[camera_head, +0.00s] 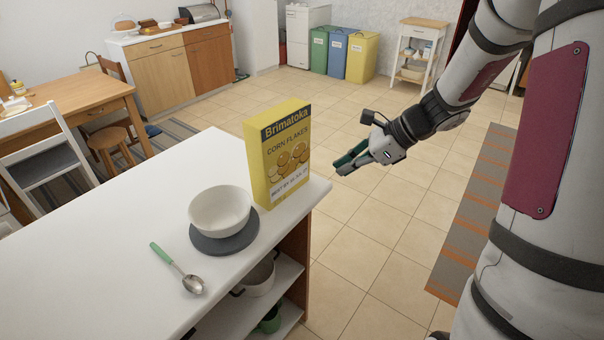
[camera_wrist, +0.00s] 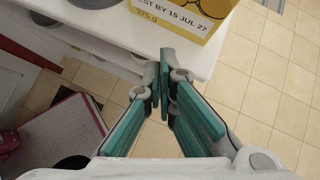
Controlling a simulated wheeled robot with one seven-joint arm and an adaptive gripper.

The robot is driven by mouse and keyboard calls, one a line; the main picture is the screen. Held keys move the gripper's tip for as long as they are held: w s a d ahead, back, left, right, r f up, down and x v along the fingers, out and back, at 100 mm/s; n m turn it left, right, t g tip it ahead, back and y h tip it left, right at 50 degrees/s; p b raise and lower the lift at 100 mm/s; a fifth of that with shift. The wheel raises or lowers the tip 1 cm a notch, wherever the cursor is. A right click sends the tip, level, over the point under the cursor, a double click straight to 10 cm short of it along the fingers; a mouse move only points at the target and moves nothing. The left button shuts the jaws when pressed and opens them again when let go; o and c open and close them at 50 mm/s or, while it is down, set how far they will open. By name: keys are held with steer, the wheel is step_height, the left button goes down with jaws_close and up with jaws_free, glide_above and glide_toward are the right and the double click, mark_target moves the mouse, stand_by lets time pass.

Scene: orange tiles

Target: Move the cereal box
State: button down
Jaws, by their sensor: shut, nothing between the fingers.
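The cereal box (camera_head: 278,154) is yellow with "Brimatoka Corn Flakes" on its front. It stands upright near the right end of the white counter (camera_head: 110,230). Its lower part also shows at the top of the wrist view (camera_wrist: 190,14). My gripper (camera_head: 341,169) is to the right of the box, apart from it, beyond the counter's edge and over the floor. In the wrist view its teal fingers (camera_wrist: 167,85) are together with nothing between them.
A white bowl (camera_head: 220,210) sits on a grey round mat (camera_head: 225,244) left of the box. A green-handled spoon (camera_head: 178,268) lies nearby. Pots (camera_head: 258,279) stand on shelves under the counter.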

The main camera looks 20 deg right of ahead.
steer(key=d+f+m, duration=0.1)
steer(key=f, duration=0.1)
glide_toward(292, 189)
step_height(292, 189, down, 3)
steer(key=s, duration=0.1)
steer(key=shift+w+a+f, duration=0.25)
steer(key=shift+w+a, duration=0.6)
steer(key=shift+w, duration=0.05)
steer(key=shift+w+a, duration=0.35)
steer(key=shift+a, duration=0.05)
steer(key=w+a+b, duration=0.1)
steer(key=w+a, duration=0.3)
steer(key=a, duration=0.2)
steer(key=w+a+b, duration=0.1)
steer(key=w+a, duration=0.4)
steer(key=a, duration=0.2)
steer(key=w+a+b, duration=0.2)
steer(key=w+a, duration=0.3)
steer(key=a, duration=0.1)
steer(key=shift+w+a, duration=0.2)
steer(key=shift+d, duration=0.1)
